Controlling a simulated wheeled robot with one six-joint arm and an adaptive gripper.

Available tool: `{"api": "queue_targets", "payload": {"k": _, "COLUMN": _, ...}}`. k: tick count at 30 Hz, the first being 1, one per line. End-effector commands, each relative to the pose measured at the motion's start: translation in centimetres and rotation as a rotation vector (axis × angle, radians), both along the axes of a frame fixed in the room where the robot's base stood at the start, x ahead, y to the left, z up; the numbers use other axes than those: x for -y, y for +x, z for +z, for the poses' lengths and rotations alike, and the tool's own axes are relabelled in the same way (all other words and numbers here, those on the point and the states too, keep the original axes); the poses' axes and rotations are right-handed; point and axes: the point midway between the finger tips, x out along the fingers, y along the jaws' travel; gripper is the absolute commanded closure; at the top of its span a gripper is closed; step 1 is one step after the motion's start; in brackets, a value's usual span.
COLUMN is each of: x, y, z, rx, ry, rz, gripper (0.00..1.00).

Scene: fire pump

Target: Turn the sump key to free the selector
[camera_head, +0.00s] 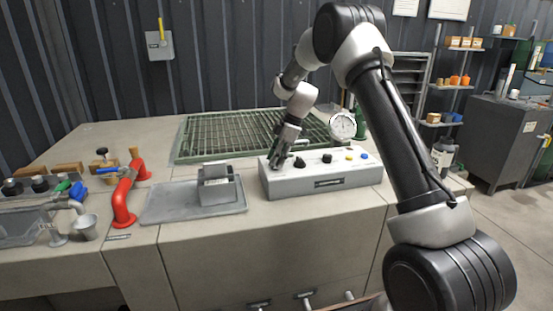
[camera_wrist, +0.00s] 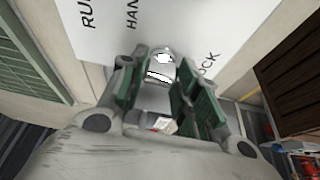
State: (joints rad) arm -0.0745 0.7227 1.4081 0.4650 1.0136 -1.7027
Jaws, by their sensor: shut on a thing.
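The grey control box (camera_head: 325,182) stands on the bench in the head view. My gripper (camera_head: 277,163) points down at the left end of its top. In the wrist view its green-padded fingers (camera_wrist: 159,84) are closed around a small silver piece, seemingly the sump key (camera_wrist: 160,60). The white panel (camera_wrist: 170,22) around it carries labels, among them one beginning "RU", one beginning "HAN" and one ending "OCK". Much of the key is hidden between the fingers. Two black knobs, left (camera_head: 299,163) and right (camera_head: 327,158), sit on the box; I cannot tell which is the selector.
A yellow button (camera_head: 349,157) and a blue button (camera_head: 364,155) sit right of the knobs. A round gauge (camera_head: 342,126) stands behind the box. A grey tray (camera_head: 165,209) with a metal block (camera_head: 217,188) and a red pipe (camera_head: 124,195) are left. A green grating (camera_head: 225,135) lies behind.

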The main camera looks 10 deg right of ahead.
Motion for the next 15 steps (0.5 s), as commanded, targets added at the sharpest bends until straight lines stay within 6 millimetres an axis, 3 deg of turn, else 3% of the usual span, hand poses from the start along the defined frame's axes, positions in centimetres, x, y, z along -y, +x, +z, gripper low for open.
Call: {"api": "queue_targets", "payload": {"k": 15, "x": 0.12, "y": -0.01, "z": -0.07, "rx": -0.001, "ry": -0.002, "rz": 0.06, "gripper": 0.92}}
